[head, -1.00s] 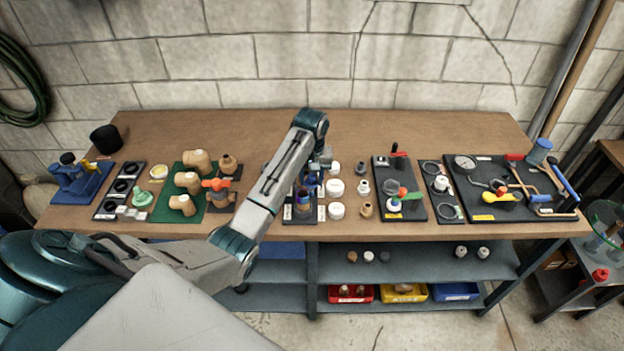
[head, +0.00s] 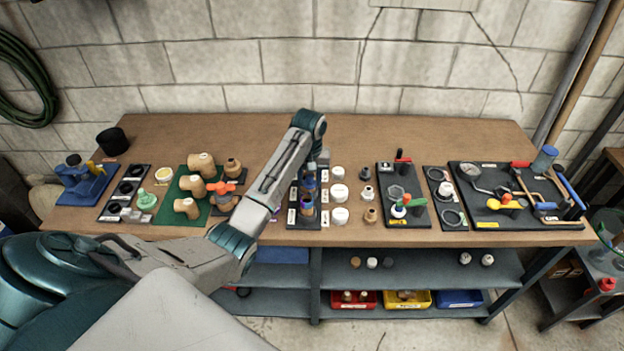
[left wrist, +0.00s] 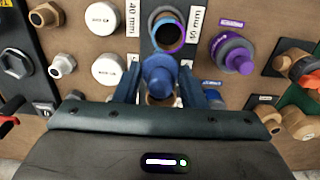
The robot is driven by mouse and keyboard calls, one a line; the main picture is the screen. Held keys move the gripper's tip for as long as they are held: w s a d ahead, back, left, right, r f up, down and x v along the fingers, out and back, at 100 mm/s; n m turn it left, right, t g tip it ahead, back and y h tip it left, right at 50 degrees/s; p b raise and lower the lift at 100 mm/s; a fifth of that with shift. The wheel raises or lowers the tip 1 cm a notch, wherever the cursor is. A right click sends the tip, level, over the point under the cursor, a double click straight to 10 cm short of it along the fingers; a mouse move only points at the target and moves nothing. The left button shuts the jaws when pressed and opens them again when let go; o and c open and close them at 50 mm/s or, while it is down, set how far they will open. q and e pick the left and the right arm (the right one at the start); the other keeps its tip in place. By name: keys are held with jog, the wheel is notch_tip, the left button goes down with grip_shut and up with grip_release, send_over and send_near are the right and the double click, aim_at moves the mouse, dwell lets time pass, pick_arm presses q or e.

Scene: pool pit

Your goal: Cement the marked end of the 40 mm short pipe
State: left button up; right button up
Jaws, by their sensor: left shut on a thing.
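My left gripper (left wrist: 162,92) is shut on a blue rounded cap-like piece (left wrist: 160,72) above the dark pipe tray (head: 303,224). In the head view its fingers are partly hidden by my arm. A short upright pipe with a purple-banded rim (left wrist: 168,33) stands in the tray beside the blue piece; it also shows in the head view (head: 306,208). A brownish ring (left wrist: 160,101) shows partly under the blue piece. Labels reading 40 mm (left wrist: 132,18) and 50 mm (left wrist: 194,24) flank the tray. A purple-lidded pot (left wrist: 232,53) stands apart. My right gripper is out of view.
White caps (head: 339,192) and small fittings (head: 368,193) stand to the right of the tray. A green mat (head: 170,212) with tan elbows lies left, and valve and tool boards (head: 405,222) lie right. The back strip of the bench (head: 420,135) is clear.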

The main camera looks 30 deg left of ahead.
pick_arm(q)
jog(key=shift+s+a, duration=0.1)
jog(key=shift+a, duration=0.05)
jog(key=shift+s+a, duration=0.3)
jog(key=shift+a, duration=0.2)
jog(key=shift+s+a, duration=0.35)
jog(key=shift+s, duration=0.35)
jog(key=shift+s, duration=0.15)
jog(key=shift+s, duration=0.3)
jog(key=shift+s+d, duration=0.1)
jog(key=shift+s, duration=0.3)
jog(key=shift+s+d, duration=0.35)
jog(key=shift+s, duration=0.2)
